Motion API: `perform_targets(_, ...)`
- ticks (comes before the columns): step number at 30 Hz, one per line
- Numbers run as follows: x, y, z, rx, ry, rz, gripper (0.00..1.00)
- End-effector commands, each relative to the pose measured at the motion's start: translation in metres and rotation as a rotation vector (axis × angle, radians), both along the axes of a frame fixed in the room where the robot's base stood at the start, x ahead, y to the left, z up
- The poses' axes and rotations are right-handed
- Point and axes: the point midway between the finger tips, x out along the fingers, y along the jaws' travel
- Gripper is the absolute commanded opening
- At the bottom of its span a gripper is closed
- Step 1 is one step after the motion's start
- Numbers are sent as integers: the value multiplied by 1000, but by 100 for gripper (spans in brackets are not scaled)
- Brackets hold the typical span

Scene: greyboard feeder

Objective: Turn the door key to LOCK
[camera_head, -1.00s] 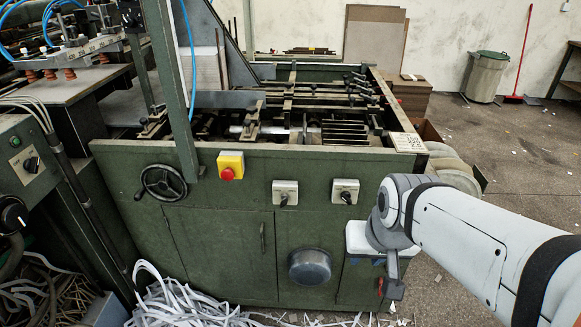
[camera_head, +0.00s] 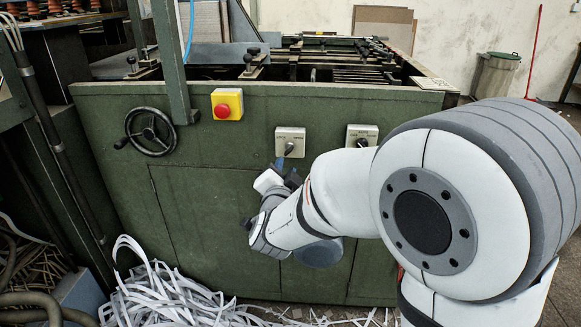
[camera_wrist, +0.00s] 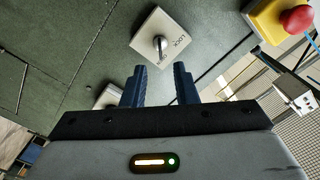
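The key switch is a small dark knob on a pale square plate (camera_head: 290,141) on the green machine front. In the wrist view the plate (camera_wrist: 149,27) is tilted and reads LOCK on its right side; the knob (camera_wrist: 160,45) stands out from its middle. My gripper (camera_wrist: 160,67) is open, with two blue fingers apart and nothing between them. The knob is just ahead of the gap, and the fingers look clear of it. In the head view my gripper (camera_head: 281,166) is just below the plate; its fingers are partly hidden.
A second switch plate (camera_head: 361,135) is to the right; my arm partly covers it. A yellow box with a red button (camera_head: 226,104) and a handwheel (camera_head: 151,132) are to the left. The green door (camera_head: 205,220) lies below. White paper strips (camera_head: 160,296) cover the floor.

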Motion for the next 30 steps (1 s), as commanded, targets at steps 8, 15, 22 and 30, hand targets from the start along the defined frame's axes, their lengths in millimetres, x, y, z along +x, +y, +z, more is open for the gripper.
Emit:
perform_targets(8, 37, -2, -1, 4, -9, -8, 26)
perform_targets(15, 69, -3, -1, 2, -6, -7, 26)
perform_targets(22, 77, -4, 0, 2, -6, -6, 26)
perform_targets(30, 77, -4, 1, 2, -6, -6, 17)
